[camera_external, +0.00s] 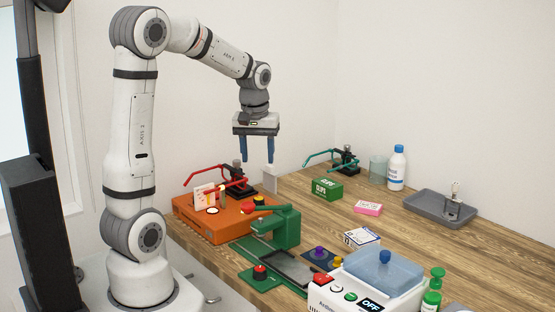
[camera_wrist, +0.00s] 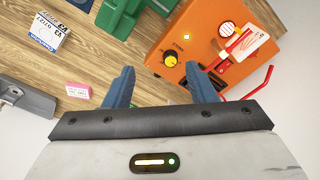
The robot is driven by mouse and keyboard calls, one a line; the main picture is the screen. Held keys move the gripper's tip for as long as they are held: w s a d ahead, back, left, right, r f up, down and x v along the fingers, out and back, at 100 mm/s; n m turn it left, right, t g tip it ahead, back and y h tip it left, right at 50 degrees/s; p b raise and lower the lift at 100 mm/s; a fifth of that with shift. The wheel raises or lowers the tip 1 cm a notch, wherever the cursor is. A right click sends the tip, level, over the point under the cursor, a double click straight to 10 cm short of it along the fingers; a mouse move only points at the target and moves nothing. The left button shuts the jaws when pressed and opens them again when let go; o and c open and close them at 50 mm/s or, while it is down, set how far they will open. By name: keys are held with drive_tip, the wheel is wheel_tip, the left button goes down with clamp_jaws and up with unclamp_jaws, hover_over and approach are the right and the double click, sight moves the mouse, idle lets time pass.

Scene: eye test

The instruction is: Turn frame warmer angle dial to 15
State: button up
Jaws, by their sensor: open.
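The orange box (camera_external: 190,216), which I take to be the frame warmer, sits at the table's left end. It also shows at the upper right of the wrist view (camera_wrist: 205,50). A yellow dial with a black base (camera_wrist: 171,60) is on its top; the same yellow knob seems to show in the external view (camera_external: 259,200). Its angle and scale cannot be read. My gripper (camera_external: 257,162) is open and empty, fingers pointing down, in the air above the box's back right part. In the wrist view, the dial appears just beyond and between the blue fingertips (camera_wrist: 160,71).
A red-armed stand (camera_external: 238,182) and a white card (camera_external: 204,196) rise at the box. A green press (camera_external: 285,228) stands close at its right. A green carton (camera_external: 327,189), pink box (camera_external: 368,208), grey tray (camera_external: 425,204) and white-and-blue machine (camera_external: 345,292) are further right.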

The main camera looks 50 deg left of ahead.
sight(259, 198)
drive_tip(key=w+a+f+n, duration=0.1)
drive_tip(key=a+f, duration=0.1)
drive_tip(key=w+a+f+n+b, duration=0.1)
drive_tip(key=w+a+f, duration=0.1)
drive_tip(key=f, duration=0.1)
drive_tip(key=w+a+f+n+g, duration=0.1)
drive_tip(key=w+a+f, duration=0.1)
drive_tip(key=f, duration=0.1)
drive_tip(key=shift+f, duration=0.15)
wheel_tip(259, 198, down, 8)
drive_tip(key=shift+s+r, duration=0.1)
drive_tip(key=shift+r, duration=0.15)
drive_tip(key=shift+c, duration=0.3)
drive_tip(key=c, duration=0.9)
